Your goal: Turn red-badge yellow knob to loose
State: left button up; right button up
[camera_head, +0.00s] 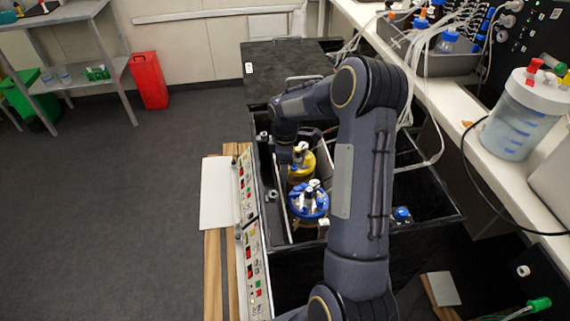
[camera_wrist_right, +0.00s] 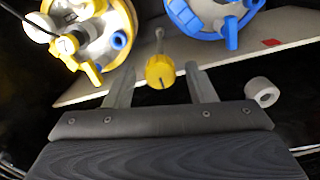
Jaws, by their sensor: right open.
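A yellow knob (camera_wrist_right: 160,71) with a dark line on its face and a thin pale stem shows in the right wrist view. My right gripper (camera_wrist_right: 159,80) is open, with one finger on each side of the knob and visible gaps between. Whether the knob is fully within finger depth I cannot tell. A small red badge (camera_wrist_right: 271,42) is on the pale strip to the right. In the head view my right gripper (camera_head: 284,156) reaches down at the left side of the open black box, and the yellow knob cannot be made out there. My left gripper is not in view.
A yellow-topped vessel (camera_wrist_right: 98,25) and a blue-topped vessel (camera_wrist_right: 213,12) stand close beyond the strip. A grey-white knob (camera_wrist_right: 262,92) sits right of the gripper. Control panels (camera_head: 254,270) line the box's left side. A white bench (camera_head: 470,120) is at right.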

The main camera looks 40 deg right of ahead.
notch_tip(320, 180, up, 8)
jog(key=shift+f, duration=0.15)
dwell(0.6)
jog(key=s+a+r+m+t+y+p, duration=0.2)
jog(key=s+a+r+m+t, duration=0.35)
jog(key=s+a+r, duration=0.9)
jog(key=s+a+f+m+y, duration=0.1)
jog(key=s+a+m, duration=0.3)
jog(key=s, duration=0.5)
jog(key=shift+s+a+f+m+y+p, duration=0.3)
jog(key=shift+s+a+f+m+p, duration=0.05)
jog(key=shift+f+m, duration=0.4)
jog(key=shift+s+a+f+m, duration=0.2)
jog(key=shift+s+a+m, duration=0.1)
jog(key=shift+s, duration=0.05)
